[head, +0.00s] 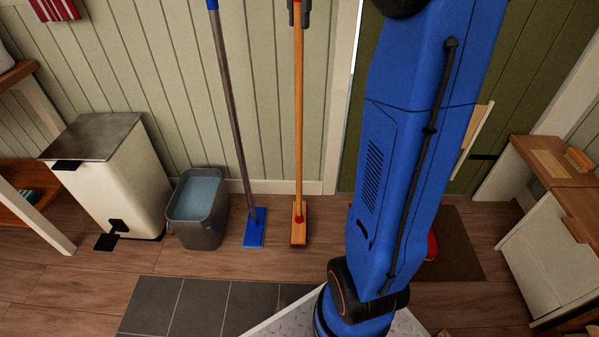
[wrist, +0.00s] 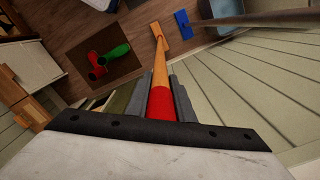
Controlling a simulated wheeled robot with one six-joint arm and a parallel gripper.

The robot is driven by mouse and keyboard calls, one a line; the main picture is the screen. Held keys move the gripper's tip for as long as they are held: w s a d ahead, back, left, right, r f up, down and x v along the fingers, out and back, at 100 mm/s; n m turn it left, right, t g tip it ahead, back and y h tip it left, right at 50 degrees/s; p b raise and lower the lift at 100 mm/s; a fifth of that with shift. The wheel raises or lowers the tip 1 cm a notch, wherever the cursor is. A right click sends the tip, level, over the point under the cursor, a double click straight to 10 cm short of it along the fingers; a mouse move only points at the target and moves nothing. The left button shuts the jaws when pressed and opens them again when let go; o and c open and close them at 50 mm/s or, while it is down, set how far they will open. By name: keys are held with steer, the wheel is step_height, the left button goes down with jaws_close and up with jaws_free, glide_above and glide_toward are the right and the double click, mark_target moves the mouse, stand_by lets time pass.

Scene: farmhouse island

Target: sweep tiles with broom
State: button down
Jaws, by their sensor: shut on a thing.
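My gripper (head: 299,12) is at the top edge of the head view, around the upper handle. In the wrist view, my gripper's grey fingers (wrist: 161,100) are shut on the handle just by its red end part (wrist: 161,104). The broom head (wrist: 160,38) shows at the far end. The dark grey floor tiles (head: 200,305) lie in front, partly hidden by my arm.
A blue mop (head: 253,228) stands just left of the broom, then a grey bucket (head: 187,237) of bluish water and a white pedal bin (head: 120,190). Red and green items (wrist: 112,55) lie on a brown mat (wrist: 85,50). A cabinet (head: 555,255) stands right.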

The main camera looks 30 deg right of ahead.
steer(key=shift+r, duration=1.7)
